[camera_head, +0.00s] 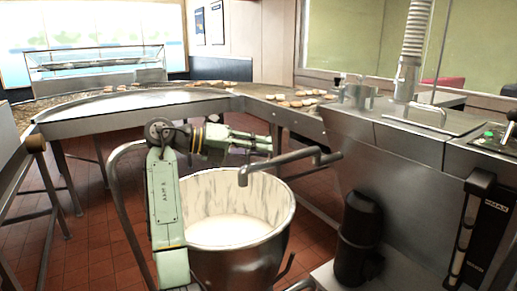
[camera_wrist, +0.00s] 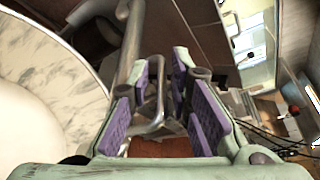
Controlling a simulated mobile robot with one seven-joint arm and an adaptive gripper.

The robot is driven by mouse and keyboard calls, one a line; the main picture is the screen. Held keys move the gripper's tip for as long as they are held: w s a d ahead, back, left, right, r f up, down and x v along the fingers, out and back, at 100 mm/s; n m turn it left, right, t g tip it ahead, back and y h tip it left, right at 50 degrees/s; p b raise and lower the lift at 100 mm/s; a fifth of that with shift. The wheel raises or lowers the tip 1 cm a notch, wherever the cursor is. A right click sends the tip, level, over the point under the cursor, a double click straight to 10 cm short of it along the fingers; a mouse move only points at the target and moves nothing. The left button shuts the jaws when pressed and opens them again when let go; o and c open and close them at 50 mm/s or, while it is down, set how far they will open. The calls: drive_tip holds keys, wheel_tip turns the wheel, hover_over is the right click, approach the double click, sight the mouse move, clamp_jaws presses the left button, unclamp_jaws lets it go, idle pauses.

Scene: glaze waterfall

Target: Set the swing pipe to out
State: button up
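The swing pipe (camera_head: 280,161) is a grey metal pipe with a down-turned spout at its left end. In the head view it reaches left from the machine, and the spout hangs over the large metal bowl (camera_head: 228,235) holding pale liquid. My gripper (camera_head: 262,143) is beside the pipe's spout end, seemingly behind it; I cannot tell whether they touch. In the wrist view the purple-padded fingers (camera_wrist: 164,105) are apart. A grey pipe (camera_wrist: 131,48) shows beyond the left finger, and thin metal bars show in the gap. The marbled bowl interior (camera_wrist: 50,85) fills the left.
The steel machine (camera_head: 400,140) stands at the right with a dark cylinder (camera_head: 357,235) below it. A curved conveyor (camera_head: 150,98) carrying doughnuts runs behind. A bent rail (camera_head: 120,200) stands left of the bowl. Red tiled floor (camera_head: 90,235) is open at left.

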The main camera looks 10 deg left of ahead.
drive_tip(key=shift+o, duration=0.6)
drive_tip(key=shift+a, duration=0.2)
drive_tip(key=v, duration=1.1)
drive_tip(key=shift+s+a+r, duration=0.15)
drive_tip(key=shift+s+a, duration=0.15)
